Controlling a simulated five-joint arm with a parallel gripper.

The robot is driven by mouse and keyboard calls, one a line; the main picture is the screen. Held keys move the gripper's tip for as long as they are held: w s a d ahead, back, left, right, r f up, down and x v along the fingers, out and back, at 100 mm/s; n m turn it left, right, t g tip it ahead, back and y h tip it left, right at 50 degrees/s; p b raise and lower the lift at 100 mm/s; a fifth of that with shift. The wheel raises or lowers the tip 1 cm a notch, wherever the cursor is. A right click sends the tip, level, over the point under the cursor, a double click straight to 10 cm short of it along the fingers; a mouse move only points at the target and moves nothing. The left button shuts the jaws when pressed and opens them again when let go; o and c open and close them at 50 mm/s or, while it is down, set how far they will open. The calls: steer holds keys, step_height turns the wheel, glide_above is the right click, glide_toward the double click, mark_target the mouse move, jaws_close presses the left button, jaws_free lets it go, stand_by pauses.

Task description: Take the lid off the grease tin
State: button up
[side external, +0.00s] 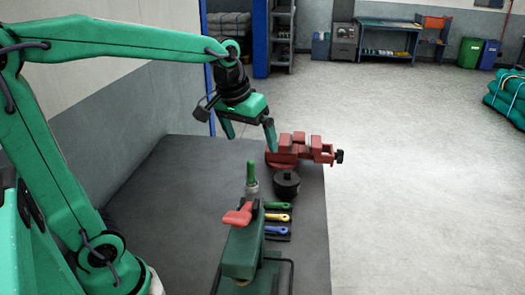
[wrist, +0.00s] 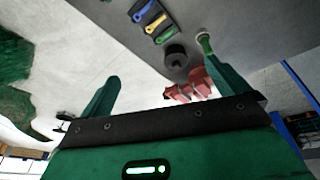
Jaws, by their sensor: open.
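The grease tin (side external: 286,190) is a dark, squat round tin on the grey table, just in front of the red vise. Its black lid, with a small knob (side external: 287,174) on top, appears to sit on it. In the wrist view the lid (wrist: 176,58) shows from above as a dark disc between my two fingers, nearer the right one. My gripper (side external: 251,143) is open and empty, above the table, up and to the left of the tin in the side view. Its green fingers are wide apart and clear of the tin.
The red vise (side external: 300,149) stands behind the tin. A green-handled tool (side external: 251,172) stands upright left of it. Green, yellow and blue tools (side external: 278,217) lie in front, beside a green device with a red handle (side external: 240,240). The table's left part (side external: 170,215) is clear.

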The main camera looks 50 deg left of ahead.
steer(key=w+a+f+n+g, duration=0.25)
steer(key=w+f, duration=0.25)
steer(key=w, duration=0.6)
steer(key=n, duration=0.3)
glide_above(287, 171)
steer(key=shift+g, duration=0.45)
step_height(287, 171, down, 10)
steer(key=shift+w+r, duration=0.1)
steer(key=shift+r, duration=0.15)
steer(key=shift+f, duration=3.95)
steer(key=c, duration=0.9)
